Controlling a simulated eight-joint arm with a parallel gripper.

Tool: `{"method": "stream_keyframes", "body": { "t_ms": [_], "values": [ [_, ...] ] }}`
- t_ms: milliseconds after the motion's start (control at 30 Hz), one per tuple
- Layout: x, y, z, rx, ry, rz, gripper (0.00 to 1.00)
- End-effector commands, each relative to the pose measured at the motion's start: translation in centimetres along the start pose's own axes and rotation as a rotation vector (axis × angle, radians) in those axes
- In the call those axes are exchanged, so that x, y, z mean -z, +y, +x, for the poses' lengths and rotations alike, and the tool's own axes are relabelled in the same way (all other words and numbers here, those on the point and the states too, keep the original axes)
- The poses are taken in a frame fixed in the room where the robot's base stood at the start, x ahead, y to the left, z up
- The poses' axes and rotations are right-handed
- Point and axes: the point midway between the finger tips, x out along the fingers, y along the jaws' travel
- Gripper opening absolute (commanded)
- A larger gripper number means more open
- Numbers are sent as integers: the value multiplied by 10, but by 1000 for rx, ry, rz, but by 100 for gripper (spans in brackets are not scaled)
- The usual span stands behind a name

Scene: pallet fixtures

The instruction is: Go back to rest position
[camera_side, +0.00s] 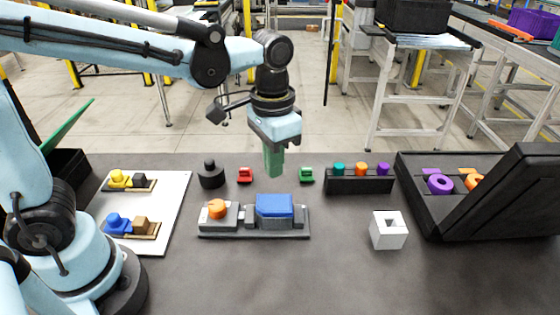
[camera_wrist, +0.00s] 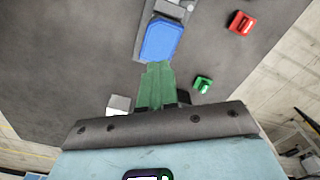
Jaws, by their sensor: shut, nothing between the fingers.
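My gripper (camera_side: 273,162) hangs above the table with its green fingers pointing down. The fingers are shut with nothing between them. In the wrist view the green fingers (camera_wrist: 157,72) show close together below the blue block (camera_wrist: 161,40). In the side view they are above and behind the grey fixture (camera_side: 254,235), which carries the blue block (camera_side: 274,205) and an orange round part (camera_side: 217,208). The fingers appear clear of the fixture.
A white board (camera_side: 175,205) with yellow and blue parts lies left. A black cylinder (camera_side: 211,175), red part (camera_side: 244,175), green part (camera_side: 306,175) and black peg rack (camera_side: 345,186) stand behind. A white cube (camera_side: 388,230) and an open black case (camera_side: 425,213) are right. The front table is clear.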

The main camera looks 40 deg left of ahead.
Motion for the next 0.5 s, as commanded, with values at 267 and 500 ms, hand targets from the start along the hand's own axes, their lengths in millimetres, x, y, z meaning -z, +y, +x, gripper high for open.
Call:
{"method": "stream_keyframes", "body": {
  "t_ms": [267,500],
  "values": [
    [-12,-15,-5,2,97,-45,0],
    [-38,-46,-10,22,326,-141,0]
  ]
}}
